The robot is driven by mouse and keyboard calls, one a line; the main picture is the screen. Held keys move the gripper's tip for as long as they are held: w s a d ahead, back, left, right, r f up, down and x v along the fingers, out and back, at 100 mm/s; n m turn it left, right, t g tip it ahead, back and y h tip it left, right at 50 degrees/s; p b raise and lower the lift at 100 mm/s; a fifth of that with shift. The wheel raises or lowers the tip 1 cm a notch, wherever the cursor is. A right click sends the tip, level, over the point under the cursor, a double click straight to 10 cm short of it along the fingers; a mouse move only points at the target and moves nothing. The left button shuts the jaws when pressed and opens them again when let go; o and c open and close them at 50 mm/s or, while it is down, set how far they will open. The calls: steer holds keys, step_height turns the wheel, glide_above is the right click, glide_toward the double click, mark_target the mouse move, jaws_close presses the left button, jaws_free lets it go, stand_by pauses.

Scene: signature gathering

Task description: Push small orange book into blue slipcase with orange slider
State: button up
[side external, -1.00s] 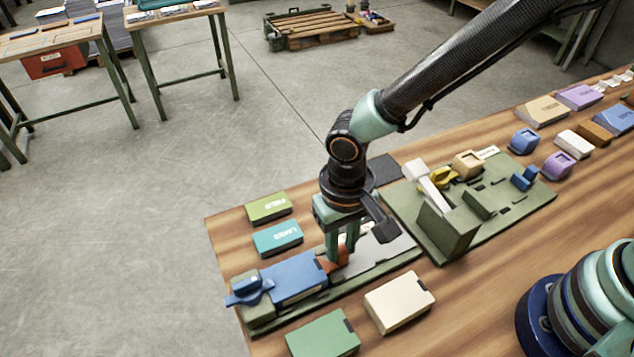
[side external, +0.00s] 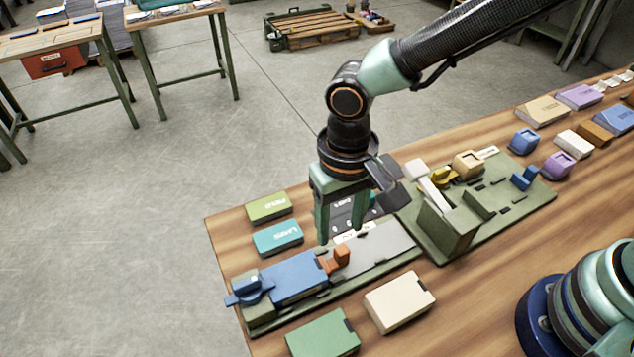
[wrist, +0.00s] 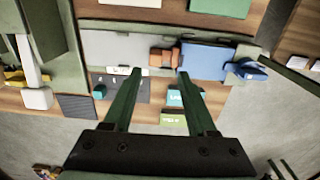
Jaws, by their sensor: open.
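The blue slipcase (side external: 298,277) lies on a green fixture (side external: 262,325), with a darker blue clamp (side external: 250,289) at its left end. The orange slider (side external: 340,257) stands at the slipcase's right end, on the grey track side. In the wrist view the slider (wrist: 165,57) sits close against the slipcase (wrist: 205,60). I cannot make out a separate small orange book; it may be hidden in the slipcase or behind the slider. My gripper (side external: 342,238) is open and empty, above and behind the slider, with its fingers pointing down. It also shows in the wrist view (wrist: 163,74).
Green (side external: 269,207) and teal (side external: 278,238) books lie behind the fixture. Cream (side external: 399,302) and green (side external: 323,335) books lie in front. A green board with an upright block (side external: 446,232) stands to the right. The grey track (side external: 385,243) is bare.

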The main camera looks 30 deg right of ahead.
mark_target(339, 249)
step_height(339, 249, up, 6)
steer(key=shift+r, duration=0.1)
stand_by(0.4)
steer(key=d+r+t, duration=0.2)
steer(key=d+r, duration=0.2)
steer(key=d, duration=0.9)
steer(key=d+r+t, duration=0.3)
steer(key=d+r, duration=0.2)
steer(key=d, duration=0.8)
steer(key=shift+d+t, duration=0.3)
steer(key=shift+d, duration=0.05)
